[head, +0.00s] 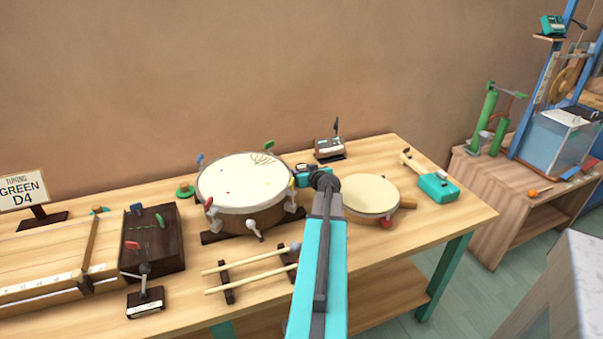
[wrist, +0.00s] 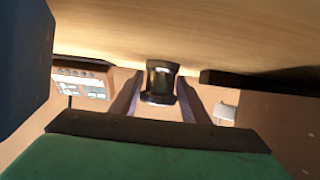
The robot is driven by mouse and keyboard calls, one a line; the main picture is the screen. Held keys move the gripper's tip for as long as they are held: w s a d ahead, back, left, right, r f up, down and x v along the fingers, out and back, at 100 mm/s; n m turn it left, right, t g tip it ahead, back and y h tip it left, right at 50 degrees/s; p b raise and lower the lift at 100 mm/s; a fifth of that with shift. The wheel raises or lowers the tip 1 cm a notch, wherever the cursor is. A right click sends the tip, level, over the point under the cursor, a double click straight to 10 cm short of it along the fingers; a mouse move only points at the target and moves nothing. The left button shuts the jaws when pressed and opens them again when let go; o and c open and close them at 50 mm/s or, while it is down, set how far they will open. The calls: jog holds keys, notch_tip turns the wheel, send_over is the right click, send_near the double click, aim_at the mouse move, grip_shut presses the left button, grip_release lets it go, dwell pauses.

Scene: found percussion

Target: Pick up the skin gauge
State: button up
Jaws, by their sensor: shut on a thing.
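A small dark, shiny cylinder with flared ends, which I take to be the skin gauge (wrist: 160,82), sits between the two fingers of my gripper (wrist: 157,98) in the wrist view. The fingers are shut on it, one on each side. In the head view my gripper (head: 302,172) is at the right side of the large drum, behind my arm. The gauge cannot be made out there. In the wrist view a pale wooden surface lies close beyond the gauge; I cannot tell whether they touch.
The large drum (head: 243,180) stands left of my gripper, and a smaller drum (head: 366,192) right of it. A small meter box (head: 329,149) is behind. Sticks (head: 240,277) lie on a rack in front. The table's right front is clear.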

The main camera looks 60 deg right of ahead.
aim_at(302, 166)
jog(key=shift+r, duration=5)
jog(key=shift+r, duration=0.15)
